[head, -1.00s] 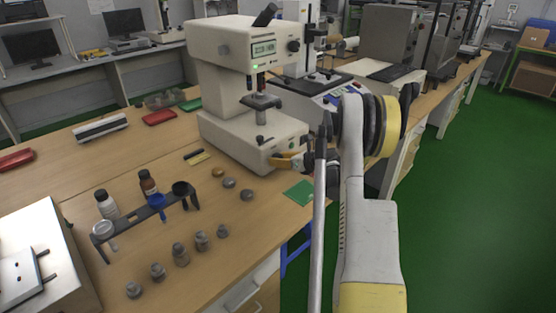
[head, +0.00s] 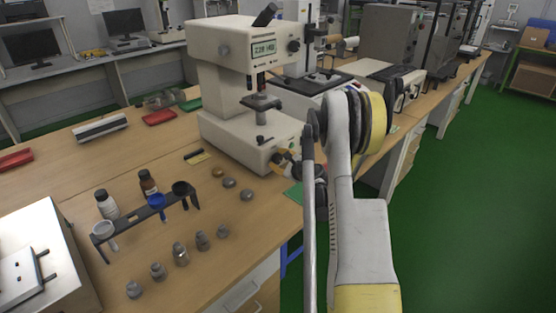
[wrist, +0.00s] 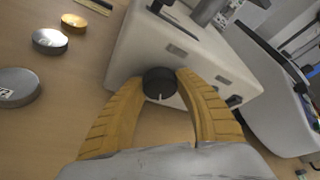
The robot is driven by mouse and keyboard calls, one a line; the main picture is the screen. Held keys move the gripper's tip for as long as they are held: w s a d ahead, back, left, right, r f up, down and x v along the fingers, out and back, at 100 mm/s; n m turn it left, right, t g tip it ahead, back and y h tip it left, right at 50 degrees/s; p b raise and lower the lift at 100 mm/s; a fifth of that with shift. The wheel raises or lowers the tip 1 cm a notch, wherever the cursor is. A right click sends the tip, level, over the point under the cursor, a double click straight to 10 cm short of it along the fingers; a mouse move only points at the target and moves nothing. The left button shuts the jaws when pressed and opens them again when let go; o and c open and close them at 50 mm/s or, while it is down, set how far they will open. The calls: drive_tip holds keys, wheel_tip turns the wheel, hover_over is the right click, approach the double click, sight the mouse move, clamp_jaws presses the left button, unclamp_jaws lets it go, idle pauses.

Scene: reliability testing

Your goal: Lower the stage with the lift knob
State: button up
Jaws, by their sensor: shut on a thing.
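The cream hardness tester (head: 232,90) stands on the wooden bench in the head view, with a green-lit display and its small stage (head: 261,102) below the head. The black lift knob (wrist: 159,83) is on the tester's base in the wrist view, with a white index mark at its lower front. My gripper (wrist: 161,84) has its two ribbed yellow fingers on either side of the knob and is shut on it. In the head view my gripper (head: 283,160) is at the base's right face, partly hidden by my arm.
Several metal weights (head: 181,254) and a dark rack (head: 146,215) with bottles behind it stand on the bench at left. Small discs (head: 229,183) lie in front of the tester.

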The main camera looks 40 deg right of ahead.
drive_tip(key=n+t+h, duration=0.1)
drive_tip(key=n+h, duration=0.1)
drive_tip(key=n, duration=0.2)
drive_tip(key=n+t, duration=0.2)
drive_tip(key=n, duration=0.2)
drive_tip(key=shift+h, duration=0.4)
drive_tip(key=shift+n, duration=0.5)
drive_tip(key=o, duration=1.2)
